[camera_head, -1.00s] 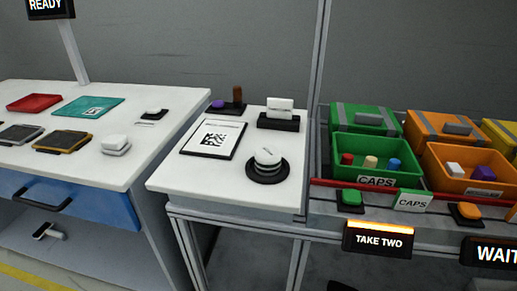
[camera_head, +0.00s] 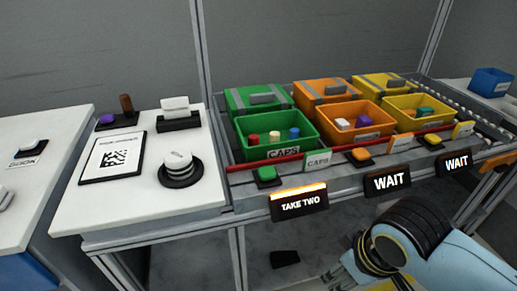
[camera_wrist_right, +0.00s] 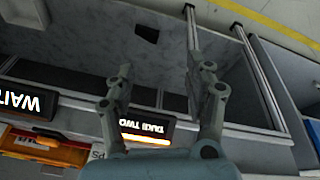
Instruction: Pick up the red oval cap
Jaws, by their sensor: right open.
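The red cap (camera_head: 253,140) stands in the open green bin (camera_head: 243,153) labelled CAPS, at the left end inside. A cream cap (camera_head: 274,136) and a blue cap (camera_head: 294,132) are beside it. My right arm comes in at the lower right of the head view, its gripper partly cut off by the bottom edge, below and apart from the bin. In the right wrist view my right gripper (camera_wrist_right: 166,76) is open with nothing between its fingers; the red cap is not visible there. My left gripper is not in view.
A red rail (camera_head: 262,163) runs along the front of the bins. The lit TAKE TWO sign (camera_head: 298,202) and WAIT sign (camera_head: 387,181) hang below the front edge. An orange bin (camera_head: 351,131) and a yellow bin (camera_head: 412,116) stand to the right.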

